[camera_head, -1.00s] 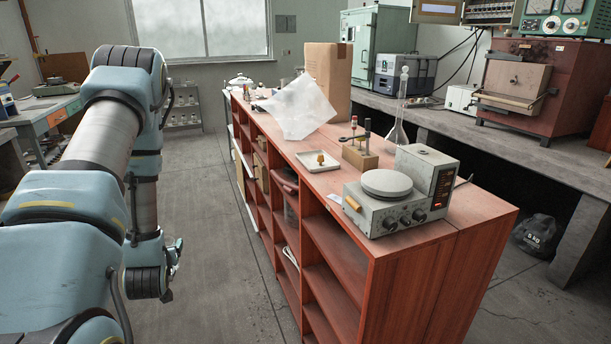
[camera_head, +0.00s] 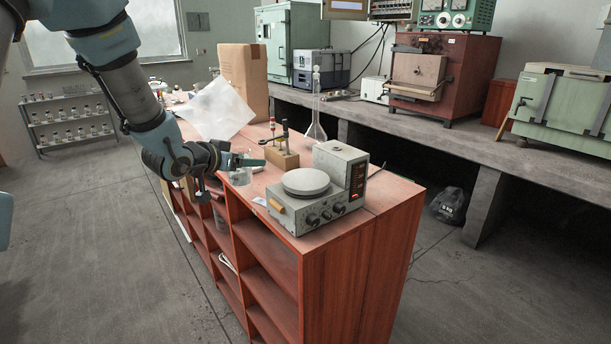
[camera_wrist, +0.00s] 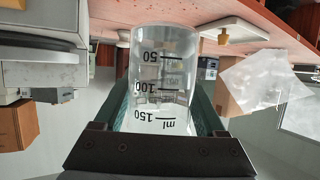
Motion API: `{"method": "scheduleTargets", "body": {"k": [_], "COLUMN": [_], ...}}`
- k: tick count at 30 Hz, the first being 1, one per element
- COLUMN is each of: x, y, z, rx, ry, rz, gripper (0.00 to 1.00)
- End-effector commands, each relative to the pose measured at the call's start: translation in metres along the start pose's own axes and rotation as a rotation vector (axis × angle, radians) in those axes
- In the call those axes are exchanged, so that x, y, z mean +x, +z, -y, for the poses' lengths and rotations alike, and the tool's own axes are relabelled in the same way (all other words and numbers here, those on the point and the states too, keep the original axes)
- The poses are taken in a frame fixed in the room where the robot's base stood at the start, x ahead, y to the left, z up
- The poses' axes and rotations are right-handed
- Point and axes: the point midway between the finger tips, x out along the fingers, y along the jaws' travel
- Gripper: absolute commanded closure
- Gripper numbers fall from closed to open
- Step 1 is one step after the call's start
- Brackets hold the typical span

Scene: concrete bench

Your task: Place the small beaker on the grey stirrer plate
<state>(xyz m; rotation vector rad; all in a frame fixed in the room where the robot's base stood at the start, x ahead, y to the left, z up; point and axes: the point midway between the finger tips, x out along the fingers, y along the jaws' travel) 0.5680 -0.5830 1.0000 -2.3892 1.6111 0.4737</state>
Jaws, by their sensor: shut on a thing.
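The small beaker (camera_wrist: 163,80) is clear glass with black volume marks and fills the middle of the wrist view, between the green fingers of my gripper (camera_wrist: 165,105). It appears upside down there. In the head view my gripper (camera_head: 240,163) is shut on the beaker (camera_head: 240,176), holding it at the bench's left edge, left of the stirrer. The grey stirrer (camera_head: 318,205) stands on the near end of the red bench, with a round pale plate (camera_head: 306,181) on top. The plate is bare.
A wooden block with upright tools (camera_head: 281,157) stands just behind the stirrer. A glass flask (camera_head: 316,122), a cardboard box (camera_head: 245,80) and a clear plastic sheet (camera_head: 215,110) are further back. A white tray (camera_wrist: 235,32) shows in the wrist view.

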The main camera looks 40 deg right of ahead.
Motion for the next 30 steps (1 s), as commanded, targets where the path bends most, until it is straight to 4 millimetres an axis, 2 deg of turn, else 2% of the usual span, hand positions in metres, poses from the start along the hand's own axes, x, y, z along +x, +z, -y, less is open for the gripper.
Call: {"method": "scheduleTargets", "body": {"k": [1,3,9,12,16,20,27,30], "x": [0.001,0.002,-0.006,-0.011,-0.016,-0.015,0.001,0.005], "y": [-0.023,-0.046,-0.101,-0.120,-0.135,-0.134,-0.095,-0.085], "z": [-0.021,-0.049,-0.119,-0.144,-0.165,-0.173,-0.174,-0.174], "rx": [0.027,0.057,0.125,0.148,0.162,0.166,0.164,0.165], "ry": [0.053,0.125,0.293,0.347,0.390,0.408,0.411,0.410], "rz": [-0.008,-0.007,-0.007,-0.005,-0.004,0.000,0.002,0.001], "gripper": [0.92,0.92,0.92,0.92,0.92,0.92,0.92,0.92]}}
